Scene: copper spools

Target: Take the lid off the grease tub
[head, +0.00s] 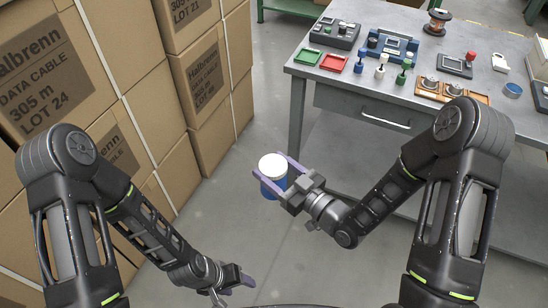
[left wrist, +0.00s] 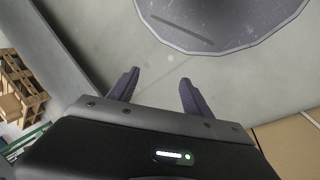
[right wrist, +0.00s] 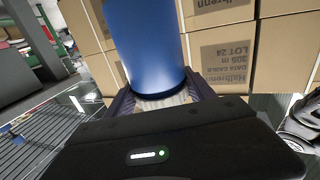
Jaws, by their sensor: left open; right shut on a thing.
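The grease tub (head: 268,190) is a blue cylinder with a white lid (head: 273,165) on top. It is held in the air beside the table's left front corner. My right gripper (head: 277,181) is shut on it at lid height. In the right wrist view the fingers flank the white ribbed lid (right wrist: 165,100), and the blue tub body (right wrist: 150,45) extends beyond it. A dark line shows between lid and body; I cannot tell whether the lid is loose. My left gripper (head: 248,282) is open and empty, low and to the left of the tub; its parted fingers show in the left wrist view (left wrist: 158,88).
The grey table (head: 310,68) at the right carries red and green trays, stamps, a wooden holder, a copper spool (head: 437,22) and small devices. Stacked cardboard boxes (head: 195,80) wall off the left. The floor between boxes and table is clear.

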